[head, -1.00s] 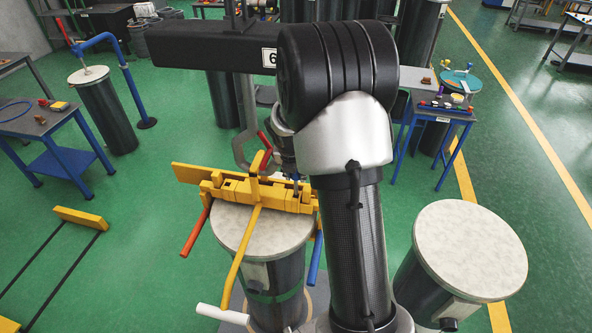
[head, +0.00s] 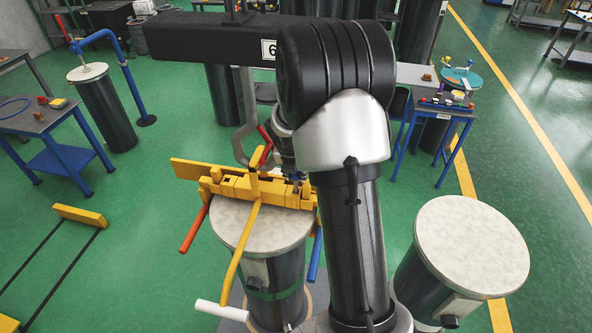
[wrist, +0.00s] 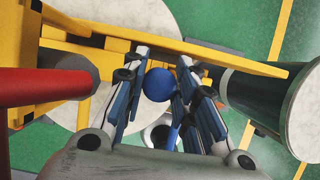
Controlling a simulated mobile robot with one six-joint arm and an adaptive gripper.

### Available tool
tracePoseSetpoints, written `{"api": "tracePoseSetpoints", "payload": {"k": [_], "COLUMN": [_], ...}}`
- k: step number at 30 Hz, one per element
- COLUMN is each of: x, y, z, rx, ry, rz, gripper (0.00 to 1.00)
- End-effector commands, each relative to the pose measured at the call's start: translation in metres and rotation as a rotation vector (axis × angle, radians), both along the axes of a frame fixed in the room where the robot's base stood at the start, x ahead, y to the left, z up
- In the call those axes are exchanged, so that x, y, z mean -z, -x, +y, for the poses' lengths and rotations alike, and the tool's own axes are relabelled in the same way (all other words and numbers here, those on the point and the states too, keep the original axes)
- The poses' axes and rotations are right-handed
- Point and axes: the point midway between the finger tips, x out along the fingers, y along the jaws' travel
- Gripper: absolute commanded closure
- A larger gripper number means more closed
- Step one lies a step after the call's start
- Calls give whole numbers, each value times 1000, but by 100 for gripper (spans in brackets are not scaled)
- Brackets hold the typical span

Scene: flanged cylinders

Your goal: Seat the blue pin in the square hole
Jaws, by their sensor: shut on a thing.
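The blue pin (wrist: 158,86) shows in the wrist view as a round blue end between my fingertips. My gripper (wrist: 165,88) is shut on it. In the head view my gripper (head: 295,176) is small and partly hidden by my arm, over the right end of a yellow block fixture (head: 238,186). The fixture lies across the pale top of a dark cylinder (head: 245,232), and it also shows in the wrist view (wrist: 215,57). I cannot make out the square hole or whether the pin's lower end is in it.
A red handle (head: 193,229), a yellow lever (head: 243,250) and a blue rod (head: 315,256) reach out from the fixture. A second pale-topped cylinder (head: 472,246) stands at the right. A blue-framed table (head: 40,122) is at the left.

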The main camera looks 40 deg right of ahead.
Motion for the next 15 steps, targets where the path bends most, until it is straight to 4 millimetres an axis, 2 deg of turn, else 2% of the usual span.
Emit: {"api": "tracePoseSetpoints", "payload": {"k": [15], "x": [11], "y": [0], "z": [0], "rx": [0], "ry": [1], "rz": [-1], "gripper": [100]}}
